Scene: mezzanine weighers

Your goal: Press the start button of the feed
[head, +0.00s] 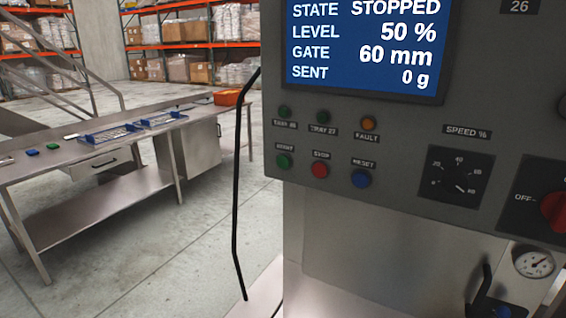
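The feed's control panel (400,130) fills the right half of the head view. A green button (283,161) sits at the left of its lower button row; the small label above it is blurred but seems to read START. Right of it are a red button (320,170) and a blue button (361,178), labelled STOP and RESET. The screen (362,45) reads STATE STOPPED, LEVEL 50 %, GATE 60 mm, SENT 0 g. Neither of my grippers is in view.
Above the buttons are two dark green lamps (322,117) and an orange FAULT lamp (369,123). A SPEED % dial (458,176) and a red OFF switch (556,211) are to the right. A thin black bar (236,190) stands left of the panel. A steel table (70,165) stands farther left.

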